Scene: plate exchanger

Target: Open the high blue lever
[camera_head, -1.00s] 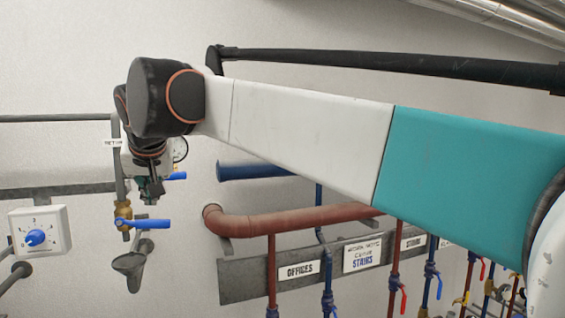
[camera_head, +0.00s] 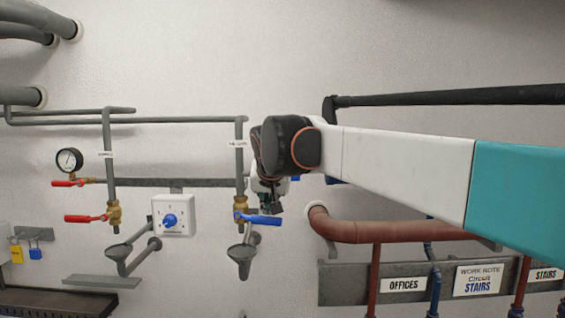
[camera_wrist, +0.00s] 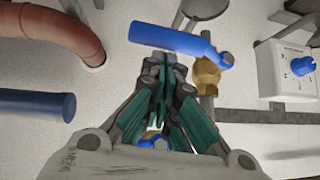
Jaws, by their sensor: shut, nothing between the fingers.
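The high blue lever shows only as a small blue bit (camera_head: 296,178) just right of my wrist in the head view. In the wrist view a blue part (camera_wrist: 152,140), likely this lever, shows between my finger linkages; most of it is hidden. A lower blue lever (camera_head: 263,221) extends right from a brass valve (camera_head: 241,206) on the grey pipe. It is large in the wrist view (camera_wrist: 172,37), just beyond my fingertips. My gripper (camera_head: 270,207) is shut and empty, pointing down just above the lower lever; contact cannot be told.
A white dial box (camera_head: 173,215) is left of the valve. Red levers (camera_head: 85,218) and a gauge (camera_head: 69,160) are farther left. A grey funnel (camera_head: 241,257) hangs below. A red-brown pipe (camera_head: 390,231) and a sign board (camera_head: 345,283) are to the right.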

